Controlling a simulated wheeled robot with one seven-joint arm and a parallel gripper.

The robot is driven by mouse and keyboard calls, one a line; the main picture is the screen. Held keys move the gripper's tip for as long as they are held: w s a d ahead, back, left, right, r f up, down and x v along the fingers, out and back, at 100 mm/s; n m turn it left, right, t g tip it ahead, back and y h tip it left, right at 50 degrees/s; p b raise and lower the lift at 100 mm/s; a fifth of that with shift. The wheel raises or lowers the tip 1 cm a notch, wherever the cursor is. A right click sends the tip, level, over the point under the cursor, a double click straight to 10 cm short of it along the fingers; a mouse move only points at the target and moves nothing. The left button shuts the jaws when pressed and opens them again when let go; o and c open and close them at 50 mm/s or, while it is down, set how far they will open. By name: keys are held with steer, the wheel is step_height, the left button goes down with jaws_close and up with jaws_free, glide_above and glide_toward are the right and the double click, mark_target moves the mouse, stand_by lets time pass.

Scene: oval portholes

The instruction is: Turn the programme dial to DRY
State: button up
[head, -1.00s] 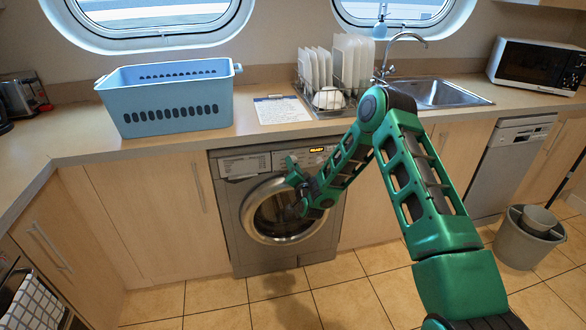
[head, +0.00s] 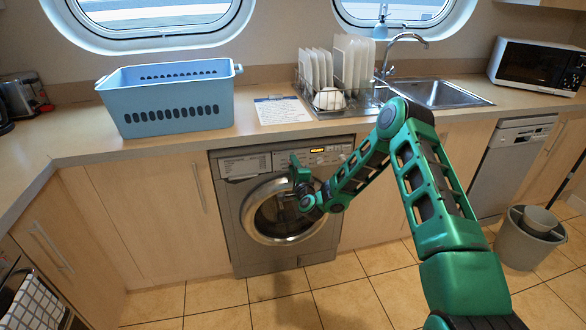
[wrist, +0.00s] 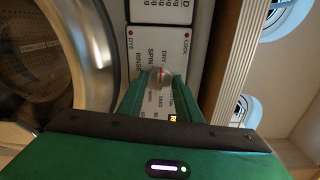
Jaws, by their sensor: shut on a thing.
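The programme dial (wrist: 158,78) is a small pale knob with a red pointer line on the washing machine's light panel. My green gripper (wrist: 160,85) is shut on the dial, a finger on either side. In the head view, my gripper (head: 298,167) is at the front panel of the grey washing machine (head: 240,240) and hides the dial.
The round door (head: 280,212) is below the panel. The worktop (head: 245,135) above carries a blue basket (head: 170,100), a paper sheet (head: 282,110) and a dish rack (head: 350,105). A grey bucket (head: 525,245) stands on the floor at the right. The floor in front is clear.

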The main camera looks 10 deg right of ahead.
steer(key=shift+s+d+f+m, duration=0.1)
steer(key=shift+f+m, duration=0.2)
steer(key=shift+m, duration=0.2)
steer(key=o, duration=1)
steer(key=shift+r, duration=0.15)
steer(key=s, duration=1)
steer(key=shift+s, duration=0.2)
